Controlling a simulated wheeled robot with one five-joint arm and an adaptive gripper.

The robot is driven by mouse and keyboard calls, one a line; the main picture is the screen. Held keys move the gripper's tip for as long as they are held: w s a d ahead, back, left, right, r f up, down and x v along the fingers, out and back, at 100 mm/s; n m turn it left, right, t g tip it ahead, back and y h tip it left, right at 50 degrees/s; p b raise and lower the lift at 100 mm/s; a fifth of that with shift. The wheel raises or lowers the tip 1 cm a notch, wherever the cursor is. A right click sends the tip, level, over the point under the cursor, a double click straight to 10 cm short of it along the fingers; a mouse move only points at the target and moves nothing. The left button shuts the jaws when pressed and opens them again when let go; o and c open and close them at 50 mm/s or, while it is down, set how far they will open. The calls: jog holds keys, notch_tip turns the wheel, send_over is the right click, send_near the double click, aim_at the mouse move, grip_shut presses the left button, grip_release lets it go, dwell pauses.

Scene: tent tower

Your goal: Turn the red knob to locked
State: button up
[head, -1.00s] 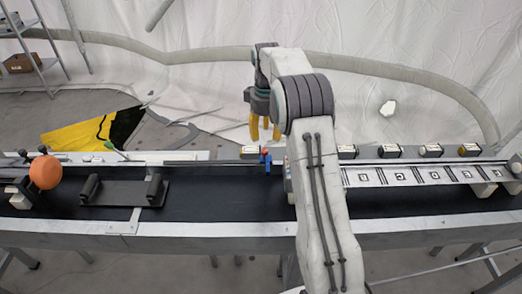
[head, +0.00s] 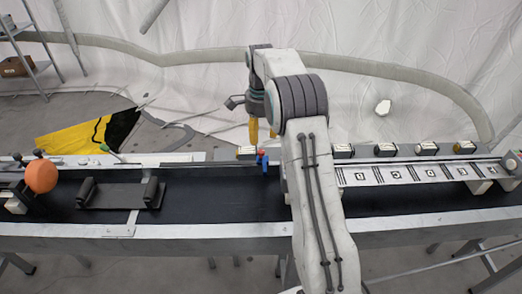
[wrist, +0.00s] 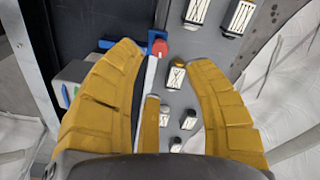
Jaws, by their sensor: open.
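The red knob (wrist: 160,48) shows in the wrist view as a round red cap beside a blue latch piece (wrist: 134,43). In the head view, the small red top (head: 261,153) sits above a blue part at the rail's far edge. In the wrist view the knob appears between the fingertips, toward the left one. Contact is not visible. In the head view my gripper (head: 262,131) points down above the rail near the knob. Whether the knob stands at locked cannot be read.
A black conveyor belt (head: 220,195) runs across the view. An orange ball (head: 40,176) and a dark cradle (head: 118,194) are at the left. A marked white strip (head: 405,174) and several small labelled boxes stand at the right. A hose (head: 400,70) lies behind.

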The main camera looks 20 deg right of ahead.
aim_at(261, 151)
jog(key=shift+f, duration=3.6)
jog(key=shift+o, duration=0.3)
grip_shut()
